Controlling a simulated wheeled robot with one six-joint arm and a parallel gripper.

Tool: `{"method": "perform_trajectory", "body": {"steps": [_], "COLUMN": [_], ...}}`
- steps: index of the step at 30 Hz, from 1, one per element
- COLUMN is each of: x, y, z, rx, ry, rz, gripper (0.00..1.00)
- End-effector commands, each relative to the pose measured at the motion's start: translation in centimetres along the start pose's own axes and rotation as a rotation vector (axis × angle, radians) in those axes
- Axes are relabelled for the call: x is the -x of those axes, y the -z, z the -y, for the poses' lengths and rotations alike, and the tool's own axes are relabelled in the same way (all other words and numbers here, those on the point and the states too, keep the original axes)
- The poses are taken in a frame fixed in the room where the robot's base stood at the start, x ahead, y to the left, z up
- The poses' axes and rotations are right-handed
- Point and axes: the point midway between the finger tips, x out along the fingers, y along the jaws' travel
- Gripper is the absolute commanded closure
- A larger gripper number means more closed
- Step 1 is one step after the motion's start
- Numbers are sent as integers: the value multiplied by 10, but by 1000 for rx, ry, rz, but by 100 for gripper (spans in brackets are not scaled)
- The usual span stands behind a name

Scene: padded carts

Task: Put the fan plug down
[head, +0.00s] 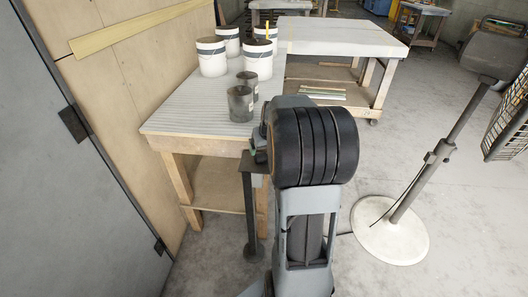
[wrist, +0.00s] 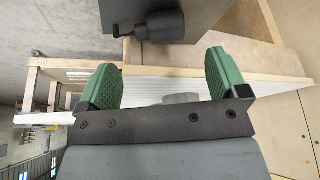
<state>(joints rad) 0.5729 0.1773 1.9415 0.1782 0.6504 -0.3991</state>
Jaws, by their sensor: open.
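My gripper (wrist: 162,78) is open in the wrist view, its two green pads wide apart with nothing held between them. In the head view my gripper (head: 259,152) is mostly hidden by my arm, at the front edge of the workbench. A dark stepped cylinder (wrist: 165,25) shows beyond the pads in the wrist view, against a dark grey panel (wrist: 205,12). It is apart from the pads; I cannot tell whether it is the fan plug. No plug is clear in the head view. A stand with a round pale base (head: 392,230) and a cable is at right.
The workbench (head: 185,118) carries several white buckets (head: 212,57) and two dark grey cups (head: 240,104). A grey metal post (head: 250,215) stands at its front corner. A second table (head: 345,38) is behind. A grey door (head: 70,170) is at left. Floor at right is mostly open.

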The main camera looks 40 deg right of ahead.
Motion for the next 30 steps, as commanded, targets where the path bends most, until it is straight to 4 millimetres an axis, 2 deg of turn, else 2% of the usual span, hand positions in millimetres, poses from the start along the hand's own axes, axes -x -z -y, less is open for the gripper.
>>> {"method": "perform_trajectory", "body": {"steps": [3, 11, 13, 15, 17, 18, 22, 24, 27, 30], "x": [24, 56, 62, 70, 78, 84, 98, 104, 108, 109], "y": [1, 0, -2, -10, -24, -38, -93, -122, -156, -178], "z": [0, 0, 6, 26, 54, 76, 133, 153, 170, 178], "rx": [0, 1, 8, 29, 60, 85, 162, 200, 240, 263], "ry": [-1, 0, 3, 15, 31, 43, 76, 86, 95, 99], "rz": [-4, -1, 1, 10, 22, 35, 76, 93, 114, 127], "gripper": [8, 8, 8, 8, 8, 8, 8, 8, 8, 8]}}
